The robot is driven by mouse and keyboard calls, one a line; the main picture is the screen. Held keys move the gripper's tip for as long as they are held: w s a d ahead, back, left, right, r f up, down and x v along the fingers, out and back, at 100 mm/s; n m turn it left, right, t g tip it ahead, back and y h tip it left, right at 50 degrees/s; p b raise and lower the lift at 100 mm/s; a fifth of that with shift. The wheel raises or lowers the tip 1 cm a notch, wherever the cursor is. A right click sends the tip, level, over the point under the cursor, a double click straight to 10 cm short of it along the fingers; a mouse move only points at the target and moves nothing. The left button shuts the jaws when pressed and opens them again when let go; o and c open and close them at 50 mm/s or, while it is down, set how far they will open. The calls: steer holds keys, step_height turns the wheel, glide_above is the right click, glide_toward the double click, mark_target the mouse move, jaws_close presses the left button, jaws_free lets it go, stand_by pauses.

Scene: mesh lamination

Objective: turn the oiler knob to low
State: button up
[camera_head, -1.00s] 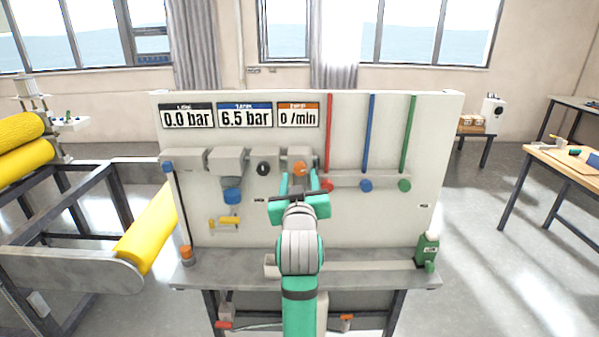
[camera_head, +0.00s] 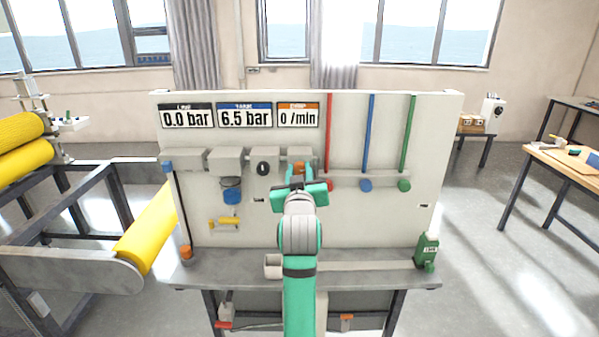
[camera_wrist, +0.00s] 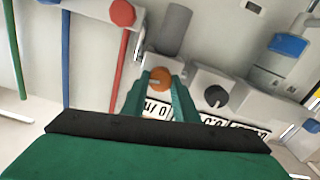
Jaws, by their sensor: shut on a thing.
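The oiler knob is the round orange knob (camera_head: 299,168) on a grey block at the panel's middle, under the orange-headed display (camera_head: 298,115) reading 0 /min. In the wrist view the orange knob (camera_wrist: 159,78) shows with a pale pointer mark on its face. My gripper (camera_head: 299,172) reaches up to the knob from below. In the wrist view its green fingers (camera_wrist: 160,88) stand on both sides of the knob, shut on it. The finger contact itself is partly hidden in the head view.
A black knob (camera_head: 263,168) sits just left on the panel. Red (camera_head: 328,130), blue (camera_head: 369,130) and green (camera_head: 408,130) pipes rise close on the right.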

steer(key=shift+n, duration=0.3)
steer(key=n, duration=0.8)
steer(key=shift+a, duration=0.1)
steer(key=n, duration=0.4)
steer(key=shift+f, duration=0.15)
steer(key=shift+a+n, duration=0.1)
steer(key=shift+n, duration=1.6)
steer(key=shift+f, duration=0.1)
steer(key=o, duration=1.1)
steer(key=shift+c, duration=0.2)
